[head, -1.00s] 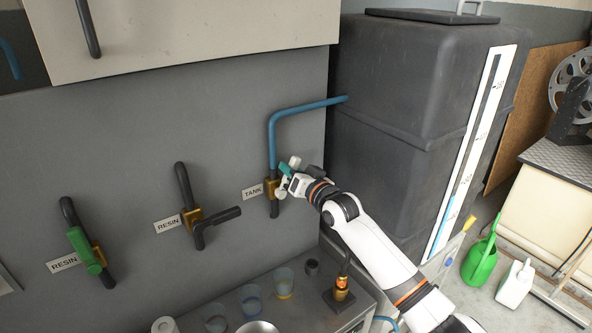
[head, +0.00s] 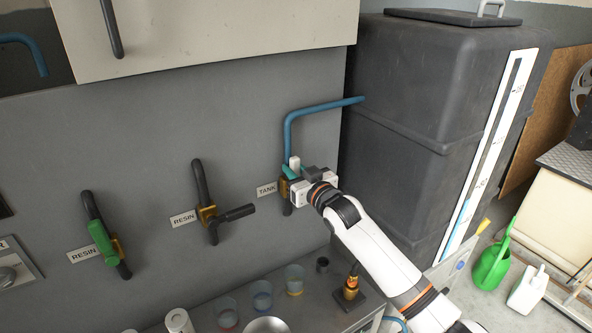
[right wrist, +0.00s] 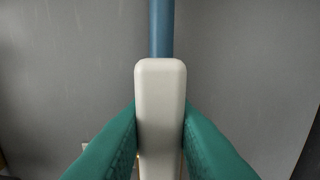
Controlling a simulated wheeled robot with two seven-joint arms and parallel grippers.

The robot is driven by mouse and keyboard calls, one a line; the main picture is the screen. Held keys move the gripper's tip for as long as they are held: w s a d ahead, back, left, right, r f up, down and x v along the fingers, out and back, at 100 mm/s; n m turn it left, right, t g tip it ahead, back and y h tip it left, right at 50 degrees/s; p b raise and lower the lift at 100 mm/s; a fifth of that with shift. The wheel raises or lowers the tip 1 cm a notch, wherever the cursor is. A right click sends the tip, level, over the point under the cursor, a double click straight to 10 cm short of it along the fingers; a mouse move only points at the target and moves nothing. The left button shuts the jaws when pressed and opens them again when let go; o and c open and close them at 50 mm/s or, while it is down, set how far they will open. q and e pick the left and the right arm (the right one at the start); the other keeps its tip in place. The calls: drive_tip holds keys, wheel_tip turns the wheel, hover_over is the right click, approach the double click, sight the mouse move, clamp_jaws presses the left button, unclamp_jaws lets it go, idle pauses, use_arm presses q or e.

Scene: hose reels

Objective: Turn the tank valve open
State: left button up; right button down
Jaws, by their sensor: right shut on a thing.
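The tank valve's brass body (head: 284,189) is on the grey wall panel, beside the TANK label (head: 267,189) and below a blue pipe (head: 287,135). Its white handle (head: 294,162) stands roughly upright, in line with the pipe in the right wrist view (right wrist: 160,110). My right gripper (head: 292,172) is shut on the handle, with a teal finger pressed to each side of it. The gripper and wrist hide much of the valve. The dark tank (head: 410,110) stands to the right, with a white level strip (head: 490,150). My left gripper is not in view.
Two RESIN valves are further left, one with a black handle (head: 236,213) and one with a green handle (head: 101,242). Below is a bench with several cups (head: 262,297) and a small brass fitting (head: 351,286). A green watering can (head: 492,268) stands at right.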

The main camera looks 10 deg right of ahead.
drive_tip(key=c, duration=1.2)
unclamp_jaws()
drive_tip(key=shift+c, duration=0.2)
drive_tip(key=shift+s+d+f, duration=0.15)
drive_tip(key=shift+s, duration=0.4)
drive_tip(key=b+v, duration=0.3)
drive_tip(key=v, duration=0.7)
drive_tip(key=shift+s, duration=0.4)
drive_tip(key=shift+d, duration=0.15)
